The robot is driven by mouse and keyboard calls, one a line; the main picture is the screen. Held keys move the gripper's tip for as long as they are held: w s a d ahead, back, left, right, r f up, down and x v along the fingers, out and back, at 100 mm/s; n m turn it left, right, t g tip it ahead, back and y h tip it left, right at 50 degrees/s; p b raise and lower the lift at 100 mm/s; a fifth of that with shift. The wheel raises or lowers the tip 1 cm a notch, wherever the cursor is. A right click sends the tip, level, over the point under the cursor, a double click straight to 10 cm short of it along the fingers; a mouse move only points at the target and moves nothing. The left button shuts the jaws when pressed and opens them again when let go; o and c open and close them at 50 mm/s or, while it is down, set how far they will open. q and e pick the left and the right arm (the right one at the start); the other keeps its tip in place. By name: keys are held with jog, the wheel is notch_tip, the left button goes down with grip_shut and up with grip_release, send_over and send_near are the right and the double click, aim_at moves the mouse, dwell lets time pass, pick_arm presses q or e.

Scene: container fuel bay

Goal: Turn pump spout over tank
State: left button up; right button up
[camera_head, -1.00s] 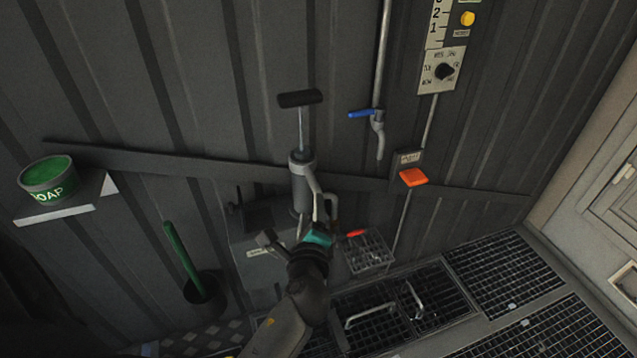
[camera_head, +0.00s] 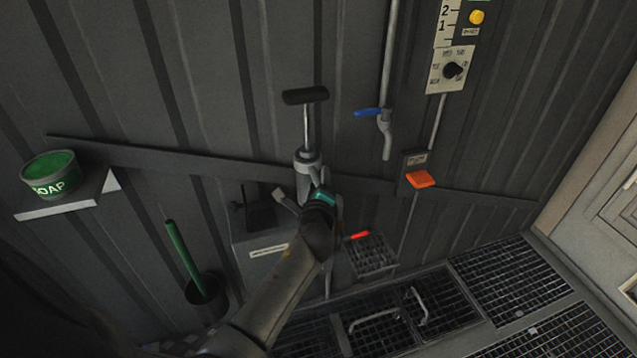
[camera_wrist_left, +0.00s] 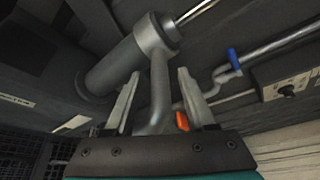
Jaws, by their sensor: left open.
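The hand pump (camera_head: 306,180) stands upright against the corrugated wall, with a black T-handle (camera_head: 305,96) on its raised rod. Its barrel (camera_wrist_left: 112,68) lies aslant in the left wrist view. The spout (camera_wrist_left: 160,85) is a grey tube leaving the pump's collar. My left gripper (camera_head: 300,186) is open at the pump, and its fingers show on either side of the spout in the left wrist view (camera_wrist_left: 157,82). Whether they touch it I cannot tell. In the head view my gripper hides most of the spout. A grey labelled box (camera_head: 262,247), perhaps the tank, sits below. My right gripper is not in view.
A wire basket (camera_head: 370,256) hangs below. A soap tin (camera_head: 50,176) on a shelf and a green-handled brush (camera_head: 186,257) are left. Floor grates (camera_head: 500,272) lie right.

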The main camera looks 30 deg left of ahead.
pick_arm(q)
grip_shut()
dwell(0.3)
dwell(1.1)
